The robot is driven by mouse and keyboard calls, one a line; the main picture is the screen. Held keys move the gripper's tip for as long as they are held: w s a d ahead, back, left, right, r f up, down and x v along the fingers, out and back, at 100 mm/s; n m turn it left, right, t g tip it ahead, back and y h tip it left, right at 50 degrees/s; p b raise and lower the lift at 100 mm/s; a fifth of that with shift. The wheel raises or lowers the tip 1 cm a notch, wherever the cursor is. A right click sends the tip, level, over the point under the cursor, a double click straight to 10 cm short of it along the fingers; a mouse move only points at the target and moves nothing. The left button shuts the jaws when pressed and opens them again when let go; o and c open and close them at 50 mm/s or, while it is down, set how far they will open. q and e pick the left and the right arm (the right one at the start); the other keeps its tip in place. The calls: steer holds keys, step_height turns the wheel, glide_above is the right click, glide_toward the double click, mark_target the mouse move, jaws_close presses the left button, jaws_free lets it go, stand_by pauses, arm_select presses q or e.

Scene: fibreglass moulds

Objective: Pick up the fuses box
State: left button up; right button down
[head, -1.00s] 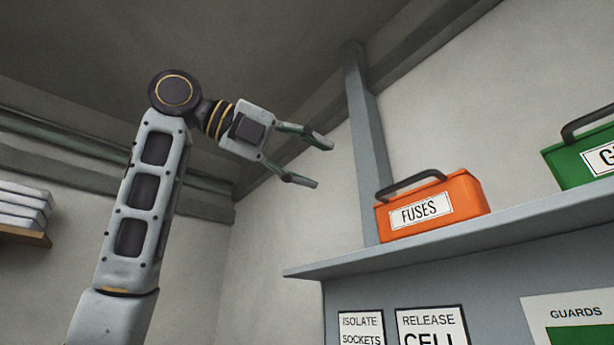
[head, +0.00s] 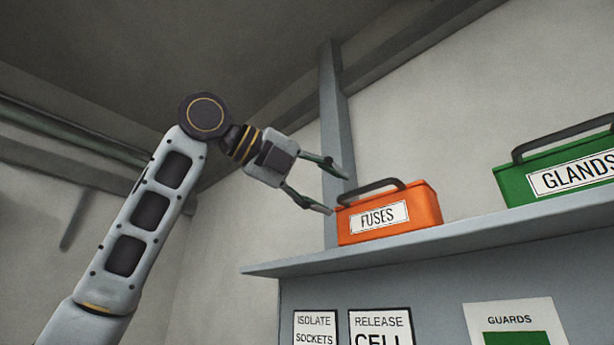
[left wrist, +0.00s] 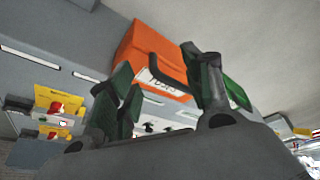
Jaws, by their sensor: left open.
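The orange fuses box (head: 395,215) with a dark handle on top and a white FUSES label stands on the high shelf in the head view. My left gripper (head: 338,192) is open, just left of the box, its fingers pointing toward the handle. No contact shows clearly. In the left wrist view the box (left wrist: 160,50) shows beyond the open left gripper (left wrist: 160,85), with its dark handle seen between the two fingers. My right gripper is not in view.
A green GLANDS box (head: 565,175) stands on the same shelf (head: 450,238), to the right of the fuses box. A grey upright post (head: 332,110) rises behind the shelf's left end. Signs hang on the panel below the shelf.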

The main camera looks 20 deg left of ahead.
mark_target(353, 203)
arm_select(q)
steer(key=shift+x, duration=1.55)
